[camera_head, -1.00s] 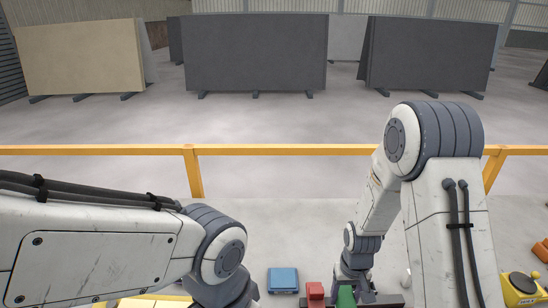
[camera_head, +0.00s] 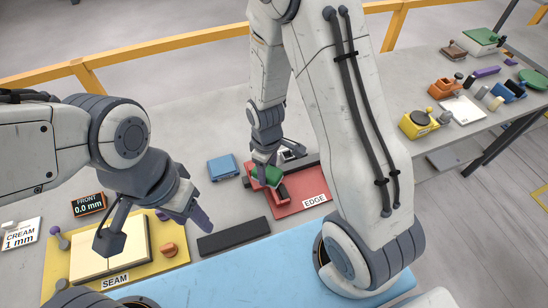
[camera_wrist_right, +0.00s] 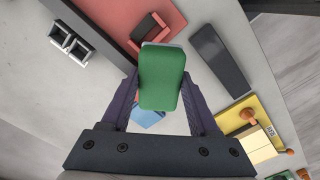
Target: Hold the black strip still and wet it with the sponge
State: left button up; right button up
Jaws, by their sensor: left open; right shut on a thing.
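The black strip (camera_head: 234,236) lies flat on the grey bench between the seam block and the red plate; it also shows in the right wrist view (camera_wrist_right: 218,58). A green block, which looks like the sponge (camera_wrist_right: 162,78), is between the fingers of my right gripper (camera_wrist_right: 160,95), which is shut on it. In the head view the sponge (camera_head: 271,178) is over the red plate, behind and right of the strip. My left gripper (camera_head: 155,233) is open and empty above the seam block, left of the strip, with one finger near the strip's left end.
The red plate marked EDGE (camera_head: 300,192) carries a small red block (camera_head: 281,195). A blue block (camera_head: 222,167) lies behind the strip. The yellow seam block (camera_head: 60,255) is at left, a blue mat (camera_head: 230,280) in front. Several tools and blocks stand at right.

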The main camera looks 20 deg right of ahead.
jog(key=s+a+f+n, duration=0.2)
jog(key=s+a+n, duration=0.4)
jog(key=n, duration=1.2)
jog(key=shift+s+a+n, duration=0.3)
jog(key=shift+s+n, duration=0.1)
jog(key=shift+s, duration=0.6)
